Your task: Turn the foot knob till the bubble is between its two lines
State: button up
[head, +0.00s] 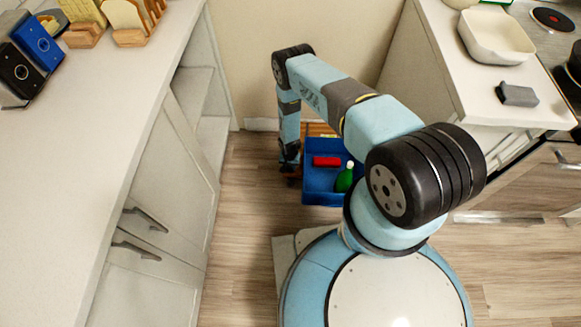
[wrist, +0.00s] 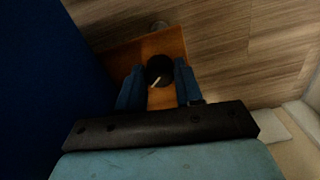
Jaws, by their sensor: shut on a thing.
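The foot knob (wrist: 160,68) is round and black with a pale pointer mark, which slants toward the lower left in the wrist view. It sits over an orange-brown wooden board (wrist: 174,42). My gripper (wrist: 159,72) points down with one blue finger on each side of the knob and is shut on it. In the head view my gripper (head: 289,172) is low by the floor, left of the blue bin, and the knob is hidden there. I cannot make out the bubble or its two lines in either view.
The blue bin (head: 322,187) holds a red block (head: 326,161) and a green bottle (head: 344,178); a dark blue wall (wrist: 45,80) stands close left in the wrist view. Cabinets (head: 150,215) flank the floor.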

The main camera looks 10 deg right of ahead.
aim_at(290, 167)
jog(key=n, duration=0.4)
jog(key=shift+d, duration=0.1)
jog(key=shift+s+n, duration=0.1)
jog(key=shift+n, duration=2.1)
jog(key=o, duration=1)
jog(key=shift+o, duration=0.2)
jog(key=shift+r, duration=0.1)
notch_tip(290, 167, up, 14)
jog(key=shift+f, duration=0.25)
